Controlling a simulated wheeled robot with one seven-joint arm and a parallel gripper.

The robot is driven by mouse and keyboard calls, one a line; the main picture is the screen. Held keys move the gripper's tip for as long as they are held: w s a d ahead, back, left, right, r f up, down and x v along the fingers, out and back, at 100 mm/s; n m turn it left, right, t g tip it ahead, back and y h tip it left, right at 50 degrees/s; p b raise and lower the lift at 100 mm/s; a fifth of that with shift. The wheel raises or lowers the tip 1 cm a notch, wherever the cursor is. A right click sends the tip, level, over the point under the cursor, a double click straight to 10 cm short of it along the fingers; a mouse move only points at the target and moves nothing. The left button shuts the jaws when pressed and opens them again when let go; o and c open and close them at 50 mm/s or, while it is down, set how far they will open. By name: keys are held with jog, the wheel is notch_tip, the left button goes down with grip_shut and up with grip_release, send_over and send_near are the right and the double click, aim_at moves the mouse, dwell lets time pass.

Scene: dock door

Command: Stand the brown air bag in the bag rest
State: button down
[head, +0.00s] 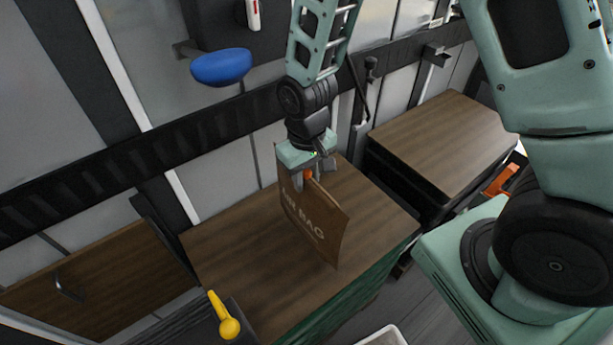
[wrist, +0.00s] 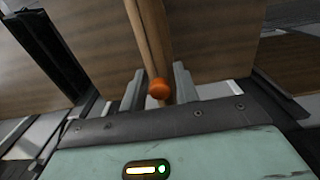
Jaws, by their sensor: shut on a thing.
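The brown air bag (head: 315,222) is a flat upright panel with pale lettering and an orange valve at its top edge. My gripper (head: 310,176) is shut on its top edge, and the bag hangs over the wood-topped surface (head: 225,255). I cannot tell whether its lower edge touches the wood. In the wrist view the bag (wrist: 150,42) shows edge-on between the two fingers (wrist: 158,88), with the orange valve close to the palm. I cannot pick out the bag rest for certain; a dark upright frame (head: 163,230) stands at the surface's left edge.
A second wood-topped stack (head: 445,135) stands at the right. A blue rounded pad (head: 221,67) sticks out from the wall at upper left. A yellow knobbed handle (head: 226,318) is at the front left. A wooden panel with a hook (head: 110,280) lies at far left.

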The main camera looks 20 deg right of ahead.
jog(key=shift+f, duration=0.5)
jog(key=shift+f, duration=0.2)
jog(key=c, duration=1.1)
grip_release()
jog(key=shift+o, duration=0.2)
jog(key=shift+r, duration=0.1)
